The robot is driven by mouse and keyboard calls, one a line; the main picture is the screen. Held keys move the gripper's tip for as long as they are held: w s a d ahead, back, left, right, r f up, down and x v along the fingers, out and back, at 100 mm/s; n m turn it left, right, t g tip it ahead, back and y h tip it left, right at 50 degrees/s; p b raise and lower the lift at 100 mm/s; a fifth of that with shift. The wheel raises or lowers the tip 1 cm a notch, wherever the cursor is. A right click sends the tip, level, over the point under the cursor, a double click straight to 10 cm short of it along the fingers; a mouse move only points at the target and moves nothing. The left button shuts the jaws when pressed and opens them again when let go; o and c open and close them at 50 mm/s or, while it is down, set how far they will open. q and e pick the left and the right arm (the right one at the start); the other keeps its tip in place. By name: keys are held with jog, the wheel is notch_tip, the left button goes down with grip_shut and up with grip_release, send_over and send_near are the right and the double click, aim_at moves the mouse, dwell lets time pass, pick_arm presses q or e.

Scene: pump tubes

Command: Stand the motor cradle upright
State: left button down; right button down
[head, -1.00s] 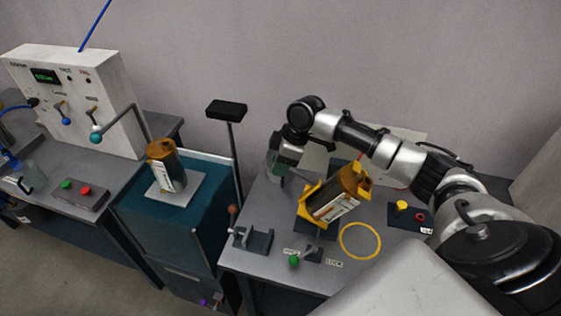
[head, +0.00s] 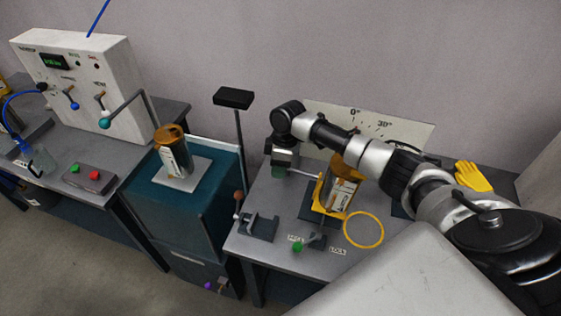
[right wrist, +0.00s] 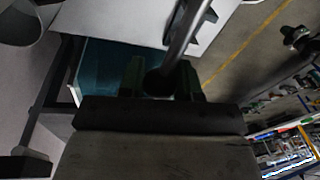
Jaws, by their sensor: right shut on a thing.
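The yellow motor cradle (head: 319,192) stands on a dark base on the right-hand grey table. It holds a motor (head: 345,190) with an amber body and a white label. Cradle and motor look close to upright, with a slight lean to the right; my arm hides their top right part. My right gripper (head: 284,169) is left of the cradle, shut on a grey metal bar (head: 303,174) that runs to the cradle. In the right wrist view the bar (right wrist: 185,35) passes between the fingers (right wrist: 160,82). My left gripper is not in view.
A board with angle marks (head: 410,130) stands behind the cradle. A yellow ring (head: 363,230), a green-knobbed latch (head: 298,247) and a grey bracket (head: 262,228) lie in front. A second motor (head: 172,155) stands on a teal cabinet (head: 190,215). A yellow glove (head: 472,177) lies at right.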

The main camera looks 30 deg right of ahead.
jog(key=shift+f, duration=0.9)
jog(key=c, duration=0.8)
grip_release()
jog(key=r, duration=0.3)
jog(key=d+r+b, duration=0.1)
jog(key=r, duration=0.3)
jog(key=d+r+b, duration=0.1)
jog(key=r, duration=0.2)
jog(key=shift+w+r, duration=0.2)
jog(key=shift+r, duration=0.1)
